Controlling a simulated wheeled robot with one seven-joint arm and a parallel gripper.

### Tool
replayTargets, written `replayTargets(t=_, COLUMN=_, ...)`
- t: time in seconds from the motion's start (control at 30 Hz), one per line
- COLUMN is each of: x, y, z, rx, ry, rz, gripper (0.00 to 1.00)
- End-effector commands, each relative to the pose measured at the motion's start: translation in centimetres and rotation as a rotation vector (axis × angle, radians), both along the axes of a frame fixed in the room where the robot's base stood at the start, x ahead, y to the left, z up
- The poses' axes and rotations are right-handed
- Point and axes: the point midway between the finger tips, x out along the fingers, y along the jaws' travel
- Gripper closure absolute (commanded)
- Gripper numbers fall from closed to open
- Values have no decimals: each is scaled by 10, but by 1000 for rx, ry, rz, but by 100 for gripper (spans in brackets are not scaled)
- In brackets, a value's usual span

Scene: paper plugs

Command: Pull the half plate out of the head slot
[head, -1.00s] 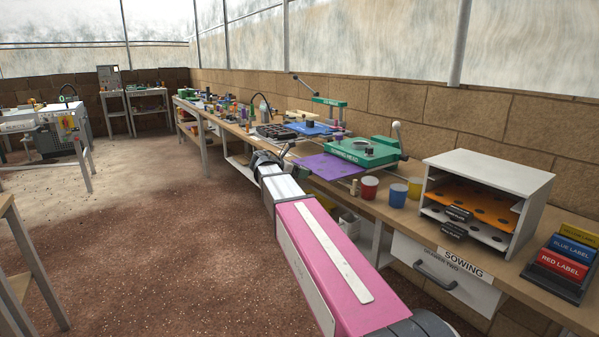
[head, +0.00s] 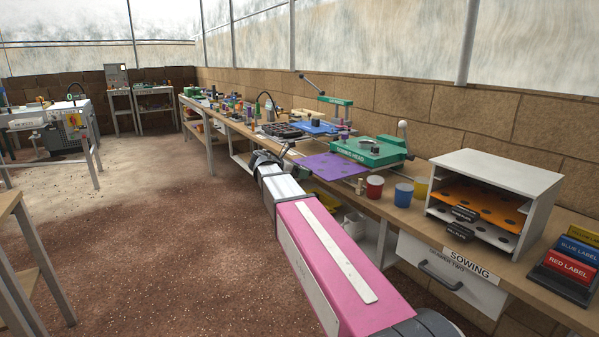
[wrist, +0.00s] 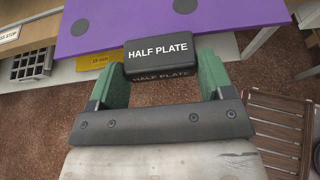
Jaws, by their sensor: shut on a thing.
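The half plate is a flat purple sheet (head: 325,168) with dark round spots, and it fills the top of the wrist view (wrist: 110,28). Its black handle (wrist: 161,52) reads HALF PLATE. My gripper (wrist: 160,66) has green fingers shut on this handle, one on each side. In the head view my gripper (head: 286,152) is at the plate's left edge. The green sowing head (head: 368,151), with a lever, stands behind and right of the plate. Much of the plate shows in front of it; I cannot tell how much is still inside the slot.
The wooden bench (head: 392,208) carries a red cup (head: 375,187), a blue cup (head: 403,195) and a white rack (head: 500,172) to the right. A blue plate (head: 313,127) and a black tray lie beyond. The brown floor left of my arm is open.

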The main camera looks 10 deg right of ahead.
Motion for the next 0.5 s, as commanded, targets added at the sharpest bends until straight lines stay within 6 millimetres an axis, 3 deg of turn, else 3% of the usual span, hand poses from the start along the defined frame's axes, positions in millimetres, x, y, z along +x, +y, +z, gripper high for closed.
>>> replayTargets(t=0.5, x=-1, y=4, z=0, rx=-2, ry=-1, rz=0, gripper=56)
